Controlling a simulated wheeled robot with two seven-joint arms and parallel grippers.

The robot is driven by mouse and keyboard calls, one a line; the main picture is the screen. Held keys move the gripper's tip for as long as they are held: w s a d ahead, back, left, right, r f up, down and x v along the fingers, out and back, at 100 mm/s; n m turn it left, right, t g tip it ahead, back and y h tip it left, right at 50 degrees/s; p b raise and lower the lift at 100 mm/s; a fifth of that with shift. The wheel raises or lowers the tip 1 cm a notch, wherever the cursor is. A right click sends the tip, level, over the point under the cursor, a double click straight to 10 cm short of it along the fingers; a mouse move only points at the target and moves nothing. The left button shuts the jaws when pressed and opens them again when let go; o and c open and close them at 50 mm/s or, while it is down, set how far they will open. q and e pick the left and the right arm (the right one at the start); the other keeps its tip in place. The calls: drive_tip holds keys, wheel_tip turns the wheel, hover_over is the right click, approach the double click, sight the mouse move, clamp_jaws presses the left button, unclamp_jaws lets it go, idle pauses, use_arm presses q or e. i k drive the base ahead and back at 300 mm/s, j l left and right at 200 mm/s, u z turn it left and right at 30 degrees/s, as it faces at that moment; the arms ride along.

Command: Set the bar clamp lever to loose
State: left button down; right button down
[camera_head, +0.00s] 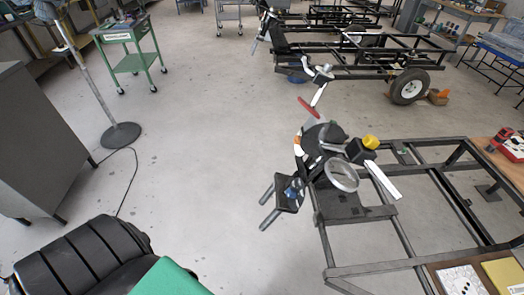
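No bar clamp shows clearly enough for me to name it surely. A slim pale piece with a red handle-like part (308,107) stands above the dark assembly at the near frame's corner; it may be the clamp, and its lever setting is too small to read. A black body with two parallel grey prongs (268,206) juts out left of that assembly. It looks like a gripper with its prongs apart and nothing between them, but its arm cannot be traced. No arm comes in from the left edge, and I see no left gripper.
The near black tube frame (399,235) fills the lower right; its corner carries a silver ring (341,174) and a yellow-capped part (371,142). A red tool (508,143) lies at the right. A wheeled trailer frame (360,70) stands behind. The grey floor (200,150) at centre-left is clear.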

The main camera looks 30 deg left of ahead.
sight(300, 100)
drive_tip(key=u, duration=0.7)
